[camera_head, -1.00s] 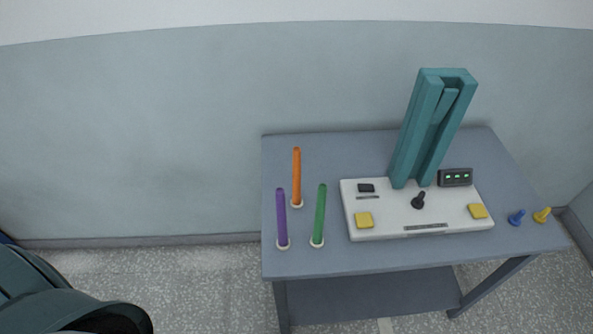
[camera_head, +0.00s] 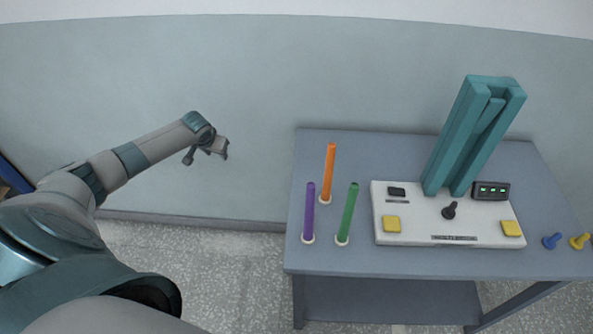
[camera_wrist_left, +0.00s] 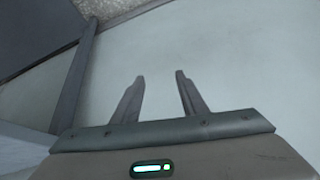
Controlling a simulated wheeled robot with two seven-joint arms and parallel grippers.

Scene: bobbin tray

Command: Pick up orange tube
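The orange tube (camera_head: 329,173) stands upright in a small white base at the back left of the table. The purple tube (camera_head: 309,211) and the green tube (camera_head: 347,213) stand in front of it on similar bases. My left gripper (camera_head: 222,150) is in the air left of the table, apart from the tubes. In the left wrist view its two fingers (camera_wrist_left: 159,78) are spread with nothing between them, facing a pale wall and the floor. My right gripper is in neither view.
The grey table (camera_head: 330,262) also bears a white panel (camera_head: 420,230) with yellow buttons and a dark knob. A tall teal channel-shaped stand (camera_head: 472,135) rises behind it. A blue peg (camera_head: 552,241) and a yellow peg (camera_head: 580,242) are at the right. Free air lies left of the table.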

